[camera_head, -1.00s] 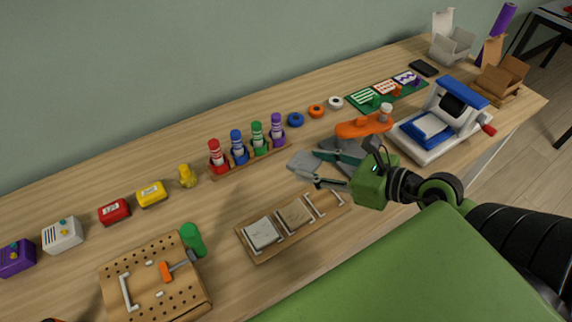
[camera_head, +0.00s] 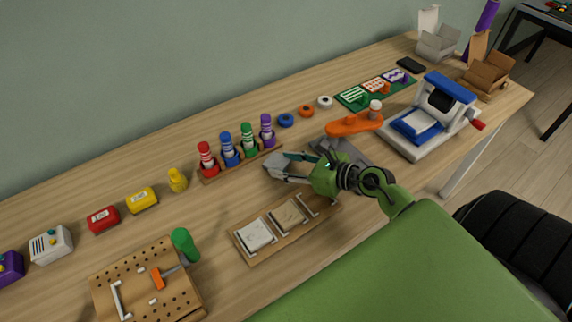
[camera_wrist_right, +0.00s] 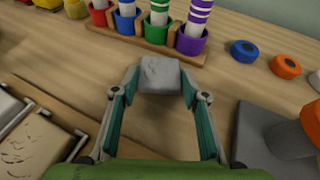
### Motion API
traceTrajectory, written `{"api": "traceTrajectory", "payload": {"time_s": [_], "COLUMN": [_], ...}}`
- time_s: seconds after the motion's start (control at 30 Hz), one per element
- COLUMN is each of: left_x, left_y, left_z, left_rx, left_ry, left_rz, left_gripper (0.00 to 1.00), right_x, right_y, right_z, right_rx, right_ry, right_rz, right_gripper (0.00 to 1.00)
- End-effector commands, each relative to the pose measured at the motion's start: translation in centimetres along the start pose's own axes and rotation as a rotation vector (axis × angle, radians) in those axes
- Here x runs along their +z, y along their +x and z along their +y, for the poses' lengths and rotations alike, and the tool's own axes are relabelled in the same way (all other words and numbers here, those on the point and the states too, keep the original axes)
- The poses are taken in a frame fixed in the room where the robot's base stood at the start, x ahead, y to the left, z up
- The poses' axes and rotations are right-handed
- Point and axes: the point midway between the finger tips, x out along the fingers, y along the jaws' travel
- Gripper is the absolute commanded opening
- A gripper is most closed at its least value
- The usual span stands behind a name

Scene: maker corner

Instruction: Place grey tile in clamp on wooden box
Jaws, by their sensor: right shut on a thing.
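The grey tile (camera_head: 277,165) is held in my right gripper (camera_head: 285,169), above the table behind the tile rack. The right wrist view shows the tile (camera_wrist_right: 160,74) between the two fingertips (camera_wrist_right: 158,88). The wooden box (camera_head: 188,308) with a holed top lies at the lower left of the head view. On it are a clamp with an orange part (camera_head: 157,278) and a pale bar (camera_head: 117,300). The right gripper is well to the right of this box. My left gripper is not in view.
A wooden rack (camera_head: 262,254) with two stone-like tiles lies between the gripper and the box.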

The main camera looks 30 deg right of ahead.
Motion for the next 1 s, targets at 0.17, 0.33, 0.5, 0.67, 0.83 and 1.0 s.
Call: {"api": "traceTrajectory", "payload": {"time_s": [0.17, 0.33, 0.5, 0.67, 0.83, 1.0], "left_x": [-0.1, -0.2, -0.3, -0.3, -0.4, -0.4], "left_y": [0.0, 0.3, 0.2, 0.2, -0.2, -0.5], "left_z": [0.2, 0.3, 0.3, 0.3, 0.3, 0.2], "left_rx": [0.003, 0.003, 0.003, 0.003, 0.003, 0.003], "left_ry": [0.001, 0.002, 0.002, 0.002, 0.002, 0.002], "left_rz": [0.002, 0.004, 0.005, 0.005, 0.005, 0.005], "left_gripper": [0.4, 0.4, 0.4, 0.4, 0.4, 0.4], "right_x": [0.1, -0.4, -0.2, -0.2, 0.2, 0.0], "right_y": [0.0, 0.2, 0.1, 0.1, -0.2, -2.7], "right_z": [0.0, 0.0, 0.0, 0.0, 0.0, 0.0], "right_rx": [0.0, 0.0, 0.0, 0.0, -0.001, 0.0], "right_ry": [-0.001, -0.001, -0.001, -0.001, -0.001, -0.001], "right_rz": [-0.001, -0.001, 0.0, 0.0, 0.0, 0.004], "right_gripper": [0.2, 0.2, 0.58, 0.58, 0.58, 0.58]}}
